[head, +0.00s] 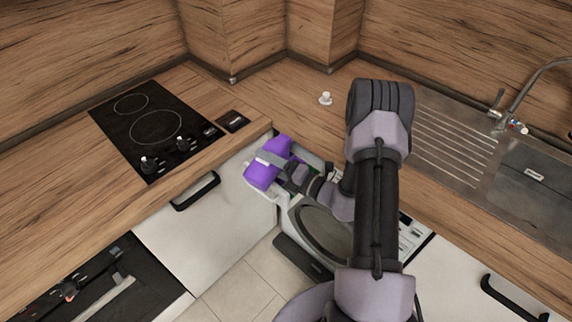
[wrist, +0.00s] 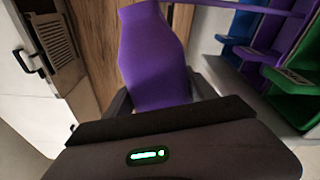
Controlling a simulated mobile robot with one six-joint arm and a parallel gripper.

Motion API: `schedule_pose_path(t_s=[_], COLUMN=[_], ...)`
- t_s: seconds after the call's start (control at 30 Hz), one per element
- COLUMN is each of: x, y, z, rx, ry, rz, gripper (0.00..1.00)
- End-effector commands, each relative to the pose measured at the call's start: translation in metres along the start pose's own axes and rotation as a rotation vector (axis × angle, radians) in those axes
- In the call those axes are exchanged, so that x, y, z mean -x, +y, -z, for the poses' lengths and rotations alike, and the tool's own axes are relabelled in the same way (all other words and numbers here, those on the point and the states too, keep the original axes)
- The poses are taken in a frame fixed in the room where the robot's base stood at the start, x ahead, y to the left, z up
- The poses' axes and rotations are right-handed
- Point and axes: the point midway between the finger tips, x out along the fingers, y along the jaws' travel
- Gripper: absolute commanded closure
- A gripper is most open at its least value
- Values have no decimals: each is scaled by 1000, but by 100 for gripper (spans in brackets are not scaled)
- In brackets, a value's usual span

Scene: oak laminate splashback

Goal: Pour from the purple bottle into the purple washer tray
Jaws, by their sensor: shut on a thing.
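My gripper (head: 272,160) is shut on the purple bottle (head: 265,176) and holds it tilted over the open washer drawer. The purple washer tray (wrist: 290,62) is to the right of the bottle, between a blue and a green compartment. A thin purple strip (wrist: 250,9) runs from near the bottle's top toward the trays; I cannot tell whether it is liquid. In the head view the bottle and arm hide the purple tray.
The blue compartment (wrist: 243,25) and green compartment (wrist: 296,98) flank the purple one. The washer (head: 322,232) is under the counter. A small white cap-like thing (head: 326,98) stands on the counter. A black hob (head: 152,130) is at left and a sink (head: 530,165) at right.

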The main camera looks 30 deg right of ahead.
Motion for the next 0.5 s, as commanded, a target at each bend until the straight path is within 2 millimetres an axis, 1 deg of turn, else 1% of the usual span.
schedule_pose_path(t_s=[0.33,0.37,0.4,0.43,0.47,0.5], x=[0,0,0,0,0,0], y=[0,-2,-22,-31,-21,-16], z=[0,0,3,4,-3,-5], rx=[-8,13,124,214,305,342], ry=[-1,-1,-2,-2,-3,-2], rz=[-1,-1,-1,0,-1,0], gripper=[100,100,100,100,100,100])
